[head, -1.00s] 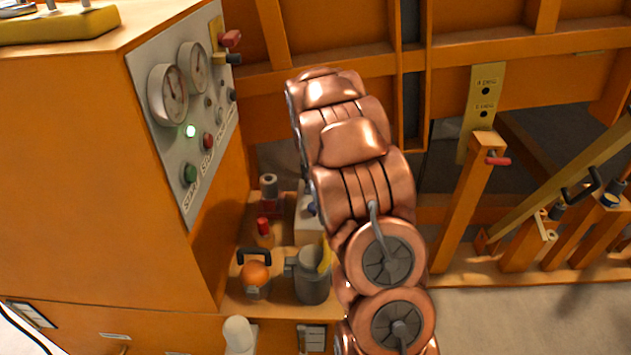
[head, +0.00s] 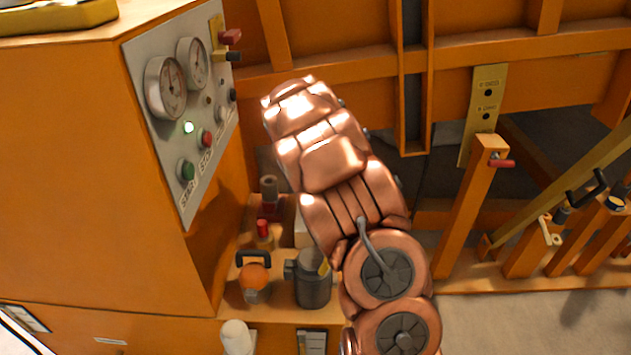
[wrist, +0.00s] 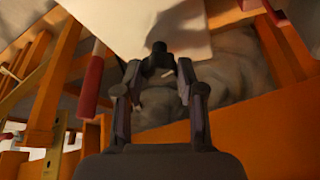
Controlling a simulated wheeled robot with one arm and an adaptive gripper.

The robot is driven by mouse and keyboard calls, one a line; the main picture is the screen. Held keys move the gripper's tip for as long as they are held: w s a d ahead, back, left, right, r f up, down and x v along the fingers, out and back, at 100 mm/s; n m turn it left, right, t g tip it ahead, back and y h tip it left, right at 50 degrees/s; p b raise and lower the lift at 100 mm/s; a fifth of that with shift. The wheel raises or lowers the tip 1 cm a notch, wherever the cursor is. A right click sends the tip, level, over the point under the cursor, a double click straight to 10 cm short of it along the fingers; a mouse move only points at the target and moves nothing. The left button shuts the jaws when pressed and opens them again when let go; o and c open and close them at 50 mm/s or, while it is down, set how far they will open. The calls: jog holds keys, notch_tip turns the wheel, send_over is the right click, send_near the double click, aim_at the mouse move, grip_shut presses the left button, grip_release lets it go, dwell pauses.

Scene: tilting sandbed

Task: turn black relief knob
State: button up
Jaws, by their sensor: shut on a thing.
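In the wrist view, the black relief knob (wrist: 159,58) stands out from a pale flat surface (wrist: 140,22). My gripper (wrist: 159,76) has its two dark fingers on either side of the knob and is shut on it. The knob's far side and its exact angle are hard to make out in the shadow. In the head view my copper arm covers the gripper and the knob, so neither shows there.
The control panel (head: 213,150) with gauges and buttons stands left of my arm. A grey pot (head: 313,287) and an orange ball-like part (head: 254,277) sit on the low ledge. A red handle (wrist: 92,85) is close left of the gripper.

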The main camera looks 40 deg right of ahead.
jog(key=o, duration=1.1)
jog(key=v, duration=1.2)
jog(key=shift+d+r, duration=0.1)
